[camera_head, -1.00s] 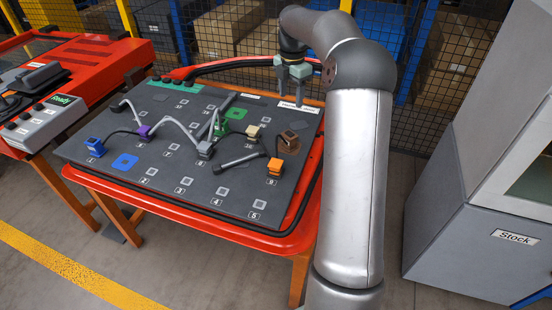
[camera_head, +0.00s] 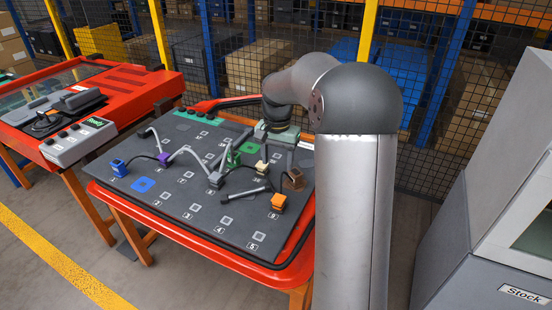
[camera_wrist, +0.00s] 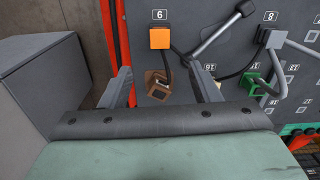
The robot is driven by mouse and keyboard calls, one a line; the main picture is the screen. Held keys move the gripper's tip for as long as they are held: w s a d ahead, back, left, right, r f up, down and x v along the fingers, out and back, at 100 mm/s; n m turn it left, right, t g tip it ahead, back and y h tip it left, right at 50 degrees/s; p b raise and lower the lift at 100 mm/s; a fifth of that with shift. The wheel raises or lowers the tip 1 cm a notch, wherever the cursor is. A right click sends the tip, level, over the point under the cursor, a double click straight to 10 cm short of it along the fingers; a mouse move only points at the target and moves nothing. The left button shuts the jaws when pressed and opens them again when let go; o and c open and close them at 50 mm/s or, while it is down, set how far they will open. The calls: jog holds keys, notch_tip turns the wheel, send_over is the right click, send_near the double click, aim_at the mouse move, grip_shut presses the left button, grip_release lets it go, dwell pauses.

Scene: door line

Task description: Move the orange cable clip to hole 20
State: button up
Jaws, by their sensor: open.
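The orange cable clip (camera_head: 278,202) sits near the front right of the dark board, by a hole label that looks like 9. In the wrist view the orange clip (camera_wrist: 159,38) is ahead of my gripper, beyond the fingertips, with a black cable running from it. My gripper (camera_head: 277,146) is over the back right of the board; in the wrist view its fingers (camera_wrist: 163,78) are apart. A tilted brown clip (camera_wrist: 158,90) shows between them, apparently below and not held. I cannot make out hole 20; the arm and gripper cover part of that corner.
A grey Stock cabinet (camera_head: 480,230) stands right.

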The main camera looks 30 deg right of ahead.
jog(key=p, duration=0.2)
send_near(277, 201)
jog(key=shift+m, duration=0.4)
notch_tip(277, 201, down, 10)
jog(key=shift+f, duration=0.1)
jog(key=shift+s, duration=0.1)
grip_shut()
jog(key=shift+r+p, duration=0.3)
jog(key=shift+r, duration=0.05)
dwell(0.3)
